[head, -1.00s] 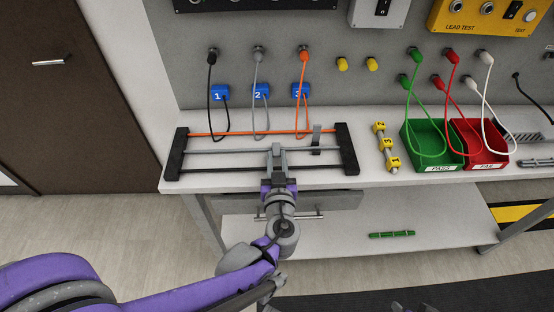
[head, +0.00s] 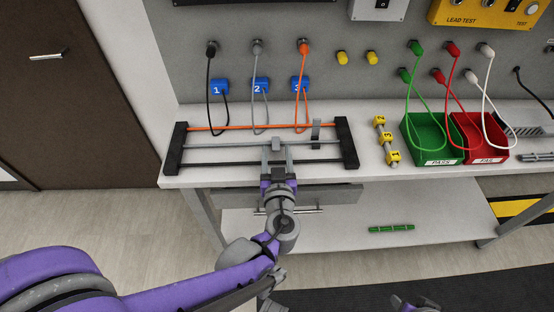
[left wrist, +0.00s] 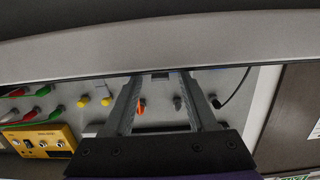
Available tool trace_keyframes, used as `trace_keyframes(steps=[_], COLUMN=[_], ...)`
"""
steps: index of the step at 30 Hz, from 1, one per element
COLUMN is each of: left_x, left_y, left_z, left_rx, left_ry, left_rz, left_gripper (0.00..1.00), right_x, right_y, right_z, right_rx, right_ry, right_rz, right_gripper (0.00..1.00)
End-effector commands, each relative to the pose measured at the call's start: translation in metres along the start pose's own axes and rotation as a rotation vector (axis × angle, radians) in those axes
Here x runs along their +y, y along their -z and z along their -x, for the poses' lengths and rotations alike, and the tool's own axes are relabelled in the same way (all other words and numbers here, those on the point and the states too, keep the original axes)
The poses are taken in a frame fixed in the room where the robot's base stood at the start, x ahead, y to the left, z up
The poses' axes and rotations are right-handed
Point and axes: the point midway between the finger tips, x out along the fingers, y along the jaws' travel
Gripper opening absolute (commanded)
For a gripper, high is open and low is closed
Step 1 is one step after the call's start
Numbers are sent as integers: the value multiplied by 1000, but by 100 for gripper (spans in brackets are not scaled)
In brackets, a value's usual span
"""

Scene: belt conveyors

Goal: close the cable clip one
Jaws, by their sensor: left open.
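The cable rack (head: 174,150) has dark end bars, an orange cable and grey rods, and lies on the white bench. A grey clip (head: 276,145) stands on its middle rod, and a taller grey clip (head: 316,131) is farther right. No number shows on either clip, so I cannot tell which is clip one. My left gripper (head: 277,160) is open at the rack's near side, its fingertips just in front of the nearer clip. In the left wrist view its spread fingers (left wrist: 160,92) have an empty gap.
A green object (head: 391,229) lies on the lower shelf.

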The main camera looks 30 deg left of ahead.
Motion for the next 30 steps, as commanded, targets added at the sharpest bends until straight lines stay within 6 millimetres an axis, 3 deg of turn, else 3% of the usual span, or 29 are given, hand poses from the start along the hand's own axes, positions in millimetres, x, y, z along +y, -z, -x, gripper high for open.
trace_keyframes(steps=[15, 21, 30], left_x=[2, 0, 0], left_y=[0, 0, 0], left_z=[87, 103, 106], left_rx=[-1, -1, 0], left_ry=[-7, -3, -1], left_rz=[0, 0, 0], left_gripper=[57, 57, 57], right_x=[0, 0, 0], right_y=[6, 7, 7], right_z=[10, 11, 11], right_rx=[4, 4, 4], right_ry=[0, 0, 0], right_rz=[0, 0, 0], right_gripper=[50, 50, 50])
